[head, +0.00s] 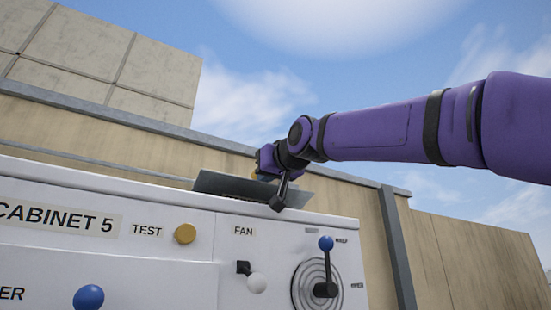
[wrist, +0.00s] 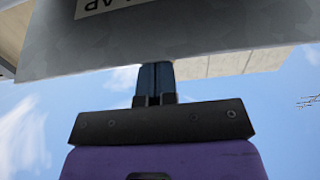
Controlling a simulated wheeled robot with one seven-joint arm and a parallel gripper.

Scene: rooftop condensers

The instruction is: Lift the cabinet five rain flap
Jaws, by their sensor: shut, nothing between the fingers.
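The rain flap (head: 235,186) is a dark grey plate along the top front edge of cabinet 5 (head: 130,255). In the head view it stands tilted above the white top. In the head view my wrist is at the flap's right part, and the fingertips are hard to make out.
The cabinet front has a yellow TEST button (head: 185,234), a white-knobbed FAN lever (head: 256,282), a blue-tipped rotary handle (head: 326,262) and another blue knob (head: 88,297). A tan wall (head: 130,138) runs behind the cabinet. Open sky lies above.

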